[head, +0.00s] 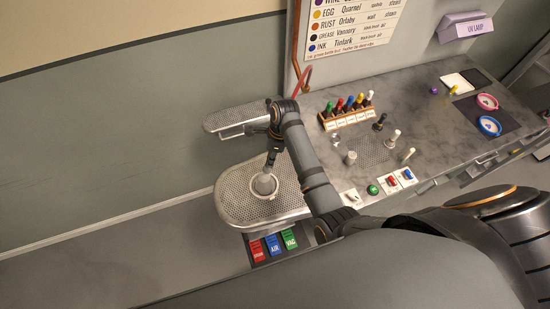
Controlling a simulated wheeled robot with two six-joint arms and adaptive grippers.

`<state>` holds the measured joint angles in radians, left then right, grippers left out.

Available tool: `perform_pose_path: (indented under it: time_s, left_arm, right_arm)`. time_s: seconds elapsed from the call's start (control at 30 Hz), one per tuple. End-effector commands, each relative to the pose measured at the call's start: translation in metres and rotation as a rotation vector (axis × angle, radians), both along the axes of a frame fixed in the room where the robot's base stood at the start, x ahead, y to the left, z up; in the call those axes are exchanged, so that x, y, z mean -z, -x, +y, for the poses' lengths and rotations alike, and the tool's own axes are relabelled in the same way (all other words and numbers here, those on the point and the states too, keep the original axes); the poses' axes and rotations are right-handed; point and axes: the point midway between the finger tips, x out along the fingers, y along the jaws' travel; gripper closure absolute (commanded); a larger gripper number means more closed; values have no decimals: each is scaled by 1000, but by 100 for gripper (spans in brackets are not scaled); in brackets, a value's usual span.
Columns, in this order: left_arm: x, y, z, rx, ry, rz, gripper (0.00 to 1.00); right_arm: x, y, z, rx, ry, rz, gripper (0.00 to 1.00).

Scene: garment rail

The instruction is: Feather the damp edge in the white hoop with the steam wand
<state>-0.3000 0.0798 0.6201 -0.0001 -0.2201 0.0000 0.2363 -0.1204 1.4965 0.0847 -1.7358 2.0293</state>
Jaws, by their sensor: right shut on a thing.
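The white hoop (262,197) lies on the lower perforated metal board (233,203), near its middle. My right gripper (273,148) is above the board, at the end of the arm that bends over it. It is shut on a dark, slim tool, which I take for the steam wand (268,164). The tool points down, and its pale, wider end is over or inside the hoop. I cannot tell whether it touches the cloth. The damp edge is too small and too covered to make out. My left gripper is not in view.
A narrower perforated board (232,117) is behind. The grey counter (450,130) at right carries a rack of coloured bottles (345,118), several upright tools, and pink (487,101) and blue (490,126) hoops. Red, blue and green pedals (273,246) are below the board. A colour chart (350,25) hangs behind.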

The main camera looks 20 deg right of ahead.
Motion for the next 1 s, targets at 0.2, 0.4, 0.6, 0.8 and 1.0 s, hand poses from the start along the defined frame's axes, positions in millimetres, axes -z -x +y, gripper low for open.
perform_pose_path:
  time_s: [0.2, 0.4, 0.6, 0.8, 1.0]
  left_arm:
    - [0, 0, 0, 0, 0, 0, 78]
    - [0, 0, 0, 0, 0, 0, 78]
    - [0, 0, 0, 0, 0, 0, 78]
    - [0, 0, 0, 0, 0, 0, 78]
    - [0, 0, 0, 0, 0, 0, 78]
  right_arm:
    - [0, -2, 3, 0, 0, 0, 100]
    - [0, -2, 10, 0, -1, 0, 100]
    - [0, -2, 22, 0, -1, -2, 100]
    - [0, -2, 27, 0, -1, -1, 100]
    - [0, 1, 32, -1, -2, 0, 100]
